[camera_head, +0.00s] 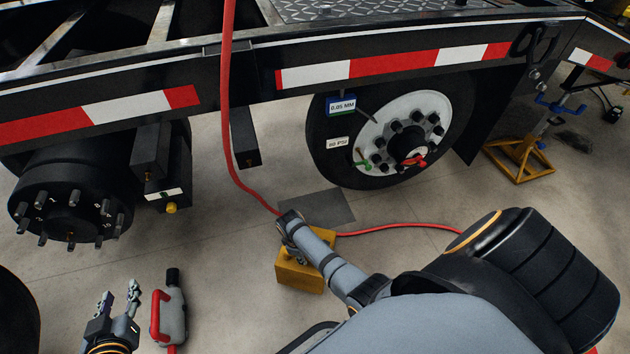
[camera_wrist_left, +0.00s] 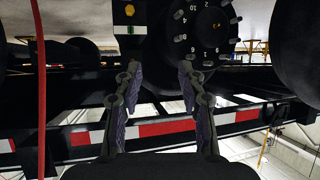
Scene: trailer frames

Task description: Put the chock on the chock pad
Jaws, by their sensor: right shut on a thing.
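The yellow chock (camera_head: 297,277) is in the head view, below the middle, close to the floor. My right gripper (camera_head: 288,224) comes over it from the lower right and is shut on it; the arm covers part of the chock. I cannot tell whether the chock touches the floor. The chock pad (camera_head: 322,206) looks like a flat dark grey rectangle on the floor in front of the wheel, just beyond the chock and partly behind my gripper. My left gripper (camera_head: 118,304) is open and empty at the lower left. Its spread fingers (camera_wrist_left: 157,82) also show in the left wrist view.
The tyre and white wheel (camera_head: 405,130) stand behind the pad. A red hose (camera_head: 234,165) hangs from the trailer frame and runs along the floor past the chock. A bare hub (camera_head: 70,205) is at left. A grey-red tool (camera_head: 170,315) is beside my left gripper. A yellow jack stand (camera_head: 518,160) is at right.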

